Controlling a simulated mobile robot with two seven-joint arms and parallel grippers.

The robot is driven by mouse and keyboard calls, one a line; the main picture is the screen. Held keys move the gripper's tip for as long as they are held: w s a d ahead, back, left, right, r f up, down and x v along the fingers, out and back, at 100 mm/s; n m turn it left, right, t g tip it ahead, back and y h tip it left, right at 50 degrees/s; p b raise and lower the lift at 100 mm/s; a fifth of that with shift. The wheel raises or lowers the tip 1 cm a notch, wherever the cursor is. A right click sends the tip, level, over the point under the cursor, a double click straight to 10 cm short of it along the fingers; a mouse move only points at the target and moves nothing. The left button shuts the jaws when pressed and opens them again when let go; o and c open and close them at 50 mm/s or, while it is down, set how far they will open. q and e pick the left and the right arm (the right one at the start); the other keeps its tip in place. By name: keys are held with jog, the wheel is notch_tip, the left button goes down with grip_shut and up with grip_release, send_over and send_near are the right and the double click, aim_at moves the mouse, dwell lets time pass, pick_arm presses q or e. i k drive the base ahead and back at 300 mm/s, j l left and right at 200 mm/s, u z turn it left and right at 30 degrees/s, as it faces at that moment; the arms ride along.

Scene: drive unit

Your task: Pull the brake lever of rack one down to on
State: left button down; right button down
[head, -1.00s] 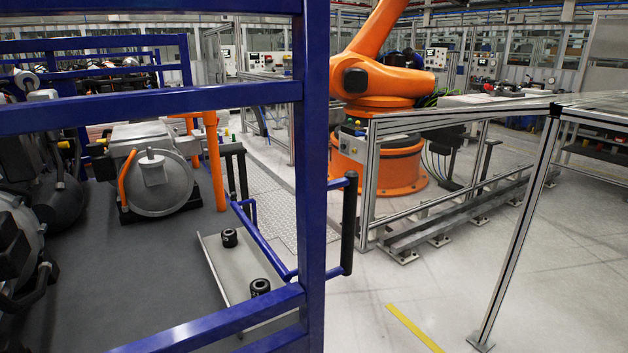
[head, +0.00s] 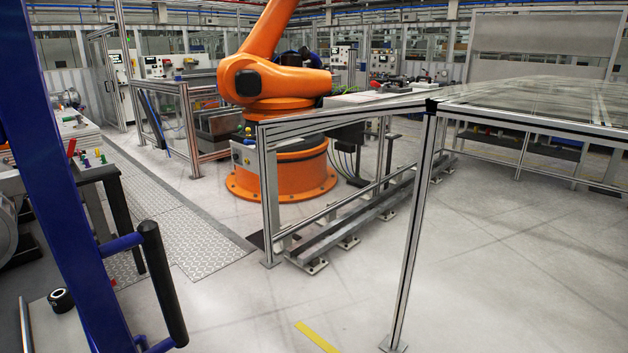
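A blue rack frame (head: 55,175) stands close at the left edge of the head view. A black upright handle (head: 163,285) is fixed to its side by short blue bars. I cannot tell whether this rack is rack one. I cannot make out a brake lever on the part of the rack in view. Neither of my grippers is in view.
An orange robot arm (head: 265,85) stands on an orange base behind a metal-framed fence (head: 268,205). A glass-topped metal frame (head: 520,110) is at the right. Grey floor (head: 470,270) is clear in front, with a yellow strip (head: 316,336) on it.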

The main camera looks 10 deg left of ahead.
aim_at(73, 143)
jog(key=i+l, duration=0.1)
jog(key=i, duration=0.3)
jog(key=i+l, duration=0.1)
jog(key=i, duration=0.35)
jog(key=i+l, duration=0.15)
jog(key=i, duration=0.25)
jog(key=i+j+u, duration=0.1)
jog(key=i+u, duration=1)
jog(key=i+j+u, duration=0.1)
jog(key=i+u, duration=0.3)
jog(key=i, duration=0.15)
jog(key=i+l+u, duration=0.1)
jog(key=i+u, duration=0.25)
jog(key=i, duration=0.2)
jog(key=i+u, duration=0.1)
jog(key=i, duration=0.35)
jog(key=i+l+u, duration=0.15)
jog(key=i, duration=0.3)
jog(key=i+l+u, duration=0.1)
jog(key=i, duration=0.35)
jog(key=i+l+u, duration=0.2)
jog(key=i, duration=0.15)
jog(key=i+l+u, duration=0.15)
jog(key=i+l, duration=0.1)
jog(key=i, duration=0.1)
